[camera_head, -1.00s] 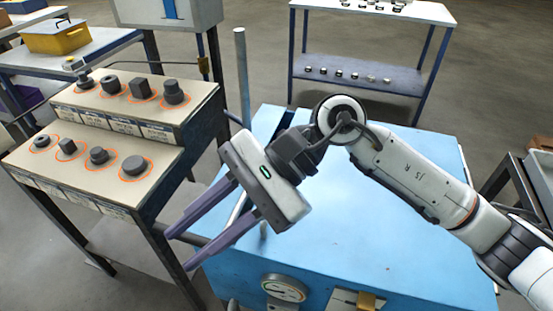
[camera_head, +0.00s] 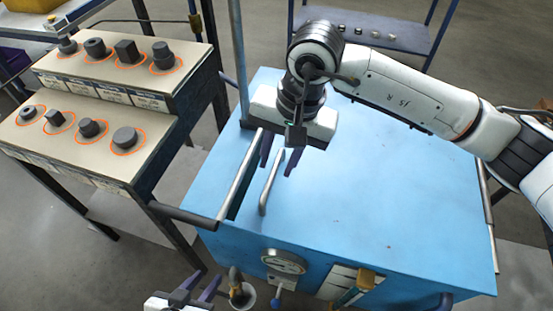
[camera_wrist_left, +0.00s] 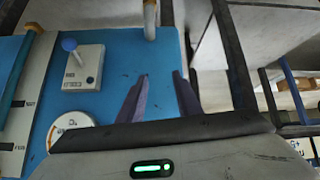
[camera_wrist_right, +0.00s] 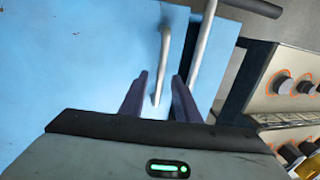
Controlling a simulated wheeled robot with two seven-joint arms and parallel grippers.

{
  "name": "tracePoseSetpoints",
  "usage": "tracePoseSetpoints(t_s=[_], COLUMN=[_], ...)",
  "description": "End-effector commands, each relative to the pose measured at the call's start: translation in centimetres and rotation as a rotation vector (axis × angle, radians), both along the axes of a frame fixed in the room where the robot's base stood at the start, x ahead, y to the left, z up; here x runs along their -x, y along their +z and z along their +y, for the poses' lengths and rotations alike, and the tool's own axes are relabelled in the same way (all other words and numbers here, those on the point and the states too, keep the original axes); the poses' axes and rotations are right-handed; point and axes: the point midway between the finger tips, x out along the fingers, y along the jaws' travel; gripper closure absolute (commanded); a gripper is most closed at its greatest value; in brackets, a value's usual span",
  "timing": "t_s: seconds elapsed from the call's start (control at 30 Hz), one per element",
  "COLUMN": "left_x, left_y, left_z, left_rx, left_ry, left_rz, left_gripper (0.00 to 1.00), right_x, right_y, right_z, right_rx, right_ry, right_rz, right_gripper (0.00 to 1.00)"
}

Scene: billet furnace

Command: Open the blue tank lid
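The blue tank lid (camera_head: 370,190) lies flat on top of the blue tank (camera_head: 350,268). A grey bar handle (camera_head: 267,192) stands on the lid near its left edge. My right gripper (camera_head: 277,169) is open over this handle and points down. In the right wrist view the handle (camera_wrist_right: 164,50) runs between the parted fingertips; contact cannot be told. My left gripper (camera_head: 204,284) is open and empty, low in front of the tank. In the left wrist view its fingers (camera_wrist_left: 160,77) face the blue front panel, beside a round gauge (camera_wrist_left: 72,128).
A longer grey bar (camera_head: 240,175) runs along the tank's left edge, close to the handle. A stepped stand (camera_head: 150,185) with several dark metal pieces is at left. A gauge (camera_head: 284,261) is on the tank's front. A shelf table (camera_head: 385,35) stands behind.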

Motion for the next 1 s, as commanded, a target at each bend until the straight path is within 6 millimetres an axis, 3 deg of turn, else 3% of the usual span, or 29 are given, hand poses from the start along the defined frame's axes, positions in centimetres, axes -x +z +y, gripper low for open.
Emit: tracePoseSetpoints(t_s=[0.17, 0.43, 0.63, 1.0], left_x=[0.02, 0.0, -0.01, -0.28], left_y=[0.08, 0.03, 0.02, 0.05], left_z=[0.09, 0.19, 0.21, 0.23], left_rx=[0.0, -0.001, -0.002, -0.003], left_ry=[0.001, 0.003, 0.003, 0.002], left_rz=[0.0, 0.0, 0.0, -0.005], left_gripper=[0.69, 0.69, 0.69, 0.69], right_x=[-0.02, -0.05, -0.05, -0.43], right_y=[-1.27, -1.42, -1.41, -0.64], right_z=[0.29, 0.32, 0.31, 0.28], right_rx=[0.0, -0.001, -0.001, -0.016], right_ry=[0.001, 0.0, 0.0, 0.002], right_rz=[0.001, 0.0, 0.001, -0.006], right_gripper=[0.71, 0.71, 1.0, 1.0])
